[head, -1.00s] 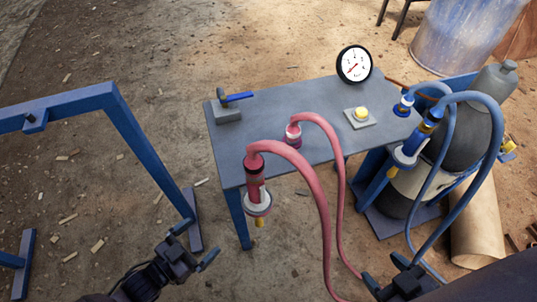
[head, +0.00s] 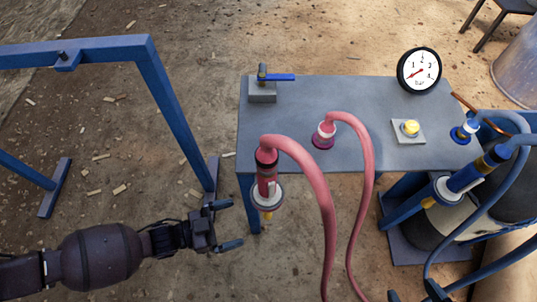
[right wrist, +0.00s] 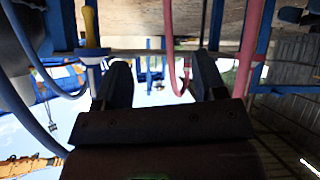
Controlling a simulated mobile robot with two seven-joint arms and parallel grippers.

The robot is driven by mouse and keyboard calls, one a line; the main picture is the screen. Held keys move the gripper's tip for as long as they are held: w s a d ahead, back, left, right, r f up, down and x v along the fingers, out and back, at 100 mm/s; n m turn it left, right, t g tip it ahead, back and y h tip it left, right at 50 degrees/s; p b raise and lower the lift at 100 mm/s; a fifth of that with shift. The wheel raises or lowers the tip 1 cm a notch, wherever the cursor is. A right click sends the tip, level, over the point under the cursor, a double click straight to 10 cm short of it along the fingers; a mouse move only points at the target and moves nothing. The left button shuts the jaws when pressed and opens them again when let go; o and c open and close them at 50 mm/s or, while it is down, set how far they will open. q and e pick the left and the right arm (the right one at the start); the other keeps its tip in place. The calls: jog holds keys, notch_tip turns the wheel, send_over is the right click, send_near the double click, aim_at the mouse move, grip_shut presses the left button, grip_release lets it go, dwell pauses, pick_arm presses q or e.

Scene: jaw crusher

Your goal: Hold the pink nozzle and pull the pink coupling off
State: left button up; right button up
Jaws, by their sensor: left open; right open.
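The pink nozzle (head: 267,180) hangs upright at the table's front edge, with a white collar, a yellow tip below and a thick pink hose on top. What looks like the pink coupling (head: 324,135) sits on the tabletop, with a white and magenta ring and a thinner pink hose. My left gripper (head: 228,226) is open and empty, left of and slightly below the nozzle, apart from it. My right gripper (right wrist: 163,80) is open and empty in the right wrist view, with a pink hose (right wrist: 180,68) visible beyond its fingers. In the head view it is barely visible.
The grey table (head: 285,100) carries a valve with a blue lever (head: 275,77), a gauge (head: 418,71) and a yellow button (head: 410,128). Blue hoses and a blue nozzle (head: 470,175) crowd the right. A blue frame (head: 180,125) stands left; dirt floor lies between.

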pick_arm(q)
jog(key=r+b+x, duration=0.1)
jog(key=x, duration=0.7)
jog(key=shift+d+f, duration=0.35)
jog(key=shift+f, duration=0.15)
jog(key=shift+w, duration=0.1)
jog(key=c, duration=1.8)
